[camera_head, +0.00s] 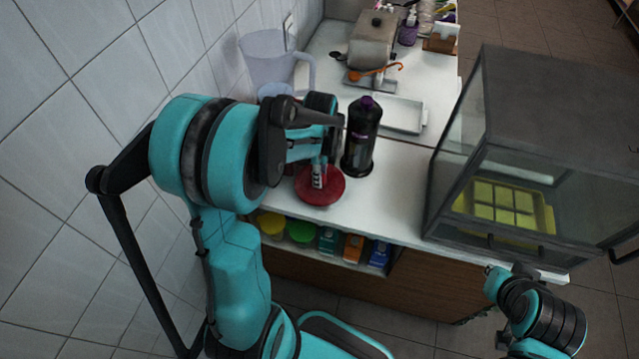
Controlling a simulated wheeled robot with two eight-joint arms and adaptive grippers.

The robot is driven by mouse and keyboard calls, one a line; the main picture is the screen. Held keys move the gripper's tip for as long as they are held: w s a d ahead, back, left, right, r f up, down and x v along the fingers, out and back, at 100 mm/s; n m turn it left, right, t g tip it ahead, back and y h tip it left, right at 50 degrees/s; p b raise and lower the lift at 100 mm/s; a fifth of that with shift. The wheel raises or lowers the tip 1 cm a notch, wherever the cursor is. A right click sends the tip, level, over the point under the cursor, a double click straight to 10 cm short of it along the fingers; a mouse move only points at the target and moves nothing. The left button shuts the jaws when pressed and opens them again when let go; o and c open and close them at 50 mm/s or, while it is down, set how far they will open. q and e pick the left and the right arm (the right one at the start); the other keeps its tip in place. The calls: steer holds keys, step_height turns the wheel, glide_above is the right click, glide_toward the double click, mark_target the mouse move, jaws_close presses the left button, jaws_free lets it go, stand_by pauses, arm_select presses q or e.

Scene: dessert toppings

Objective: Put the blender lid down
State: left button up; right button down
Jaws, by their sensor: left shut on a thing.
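The blender lid, a round red disc (328,194), is at the front edge of the white counter, beside a dark bottle. My left gripper (318,178) points down and is shut on the middle of the lid. Whether the lid rests on the counter or is held just above it, I cannot tell. A clear jug with a handle (268,62), perhaps the blender jar, stands at the wall behind my left arm, its lower part partly hidden. My right arm shows at the lower right; its end (494,278) is too small and dark to read.
The dark bottle with a purple cap (362,135) stands close behind the lid. A white tray (400,114) and a metal container (373,40) are farther back. A glass case (540,130) stands at the right. Bare counter (395,195) lies between lid and case.

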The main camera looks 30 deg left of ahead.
arm_select(q)
step_height(320, 180, down, 4)
steer(key=shift+a+f+b, duration=0.1)
steer(key=shift+f+b, duration=0.05)
steer(key=shift+b, duration=0.6)
steer(key=o, duration=1.2)
